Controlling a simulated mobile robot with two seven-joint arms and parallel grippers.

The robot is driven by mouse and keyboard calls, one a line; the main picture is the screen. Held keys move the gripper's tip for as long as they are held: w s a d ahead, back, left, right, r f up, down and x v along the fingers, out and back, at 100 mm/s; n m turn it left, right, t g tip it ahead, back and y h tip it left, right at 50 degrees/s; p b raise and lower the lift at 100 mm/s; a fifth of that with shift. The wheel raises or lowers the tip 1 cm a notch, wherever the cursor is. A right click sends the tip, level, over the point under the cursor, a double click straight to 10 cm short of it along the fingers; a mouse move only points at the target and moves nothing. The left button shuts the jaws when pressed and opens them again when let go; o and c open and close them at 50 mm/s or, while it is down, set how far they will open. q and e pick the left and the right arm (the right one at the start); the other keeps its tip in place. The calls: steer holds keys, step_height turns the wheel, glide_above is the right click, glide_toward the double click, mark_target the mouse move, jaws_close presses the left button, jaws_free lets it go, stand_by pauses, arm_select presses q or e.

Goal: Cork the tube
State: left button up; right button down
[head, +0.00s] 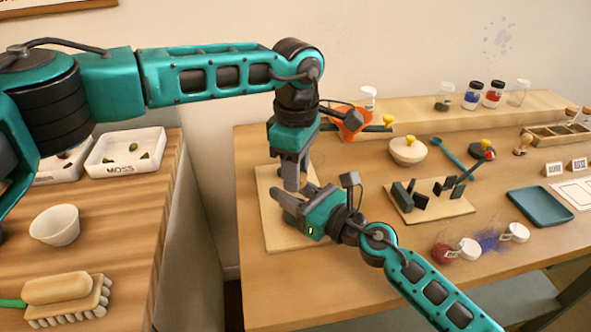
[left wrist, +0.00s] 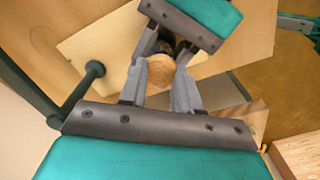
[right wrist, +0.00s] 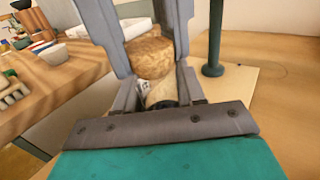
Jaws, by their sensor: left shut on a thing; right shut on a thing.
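The brown cork (right wrist: 150,58) is between the fingers of my left gripper (head: 293,184), which points down. Its round top shows in the left wrist view (left wrist: 160,71). My right gripper (head: 296,196) is shut on the pale tube (right wrist: 158,93), which bears a label with dark marks. The cork sits right above the tube, lined up with its mouth. I cannot tell whether it is touching or partly inside. In the head view the fingers hide both cork and tube.
A pale board (head: 272,228) lies under the grippers, with a dark post (right wrist: 214,42) on it. To the right are a board with dark blocks (head: 430,212), a blue tray (head: 541,206) and two tipped jars with spilled red and blue pigment. Bare wood lies in front.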

arm_select(q)
steer(key=shift+a+r, duration=0.1)
steer(key=shift+r, duration=0.05)
arm_select(e)
steer(key=shift+a, duration=0.1)
stand_by(1.0)
arm_select(q)
steer(key=shift+s+f, duration=0.15)
steer(key=shift+f, duration=0.6)
arm_select(e)
steer(key=shift+s+r, duration=0.1)
steer(key=shift+r, duration=0.05)
arm_select(q)
steer(key=o, duration=0.7)
arm_select(e)
steer(key=shift+r, duration=0.1)
stand_by(0.3)
arm_select(q)
step_height(320, 180, up, 4)
steer(key=shift+r, duration=0.2)
steer(key=c, duration=0.5)
arm_select(e)
steer(key=shift+f, duration=0.25)
arm_select(q)
steer(key=shift+o, duration=0.2)
steer(key=shift+f, duration=0.35)
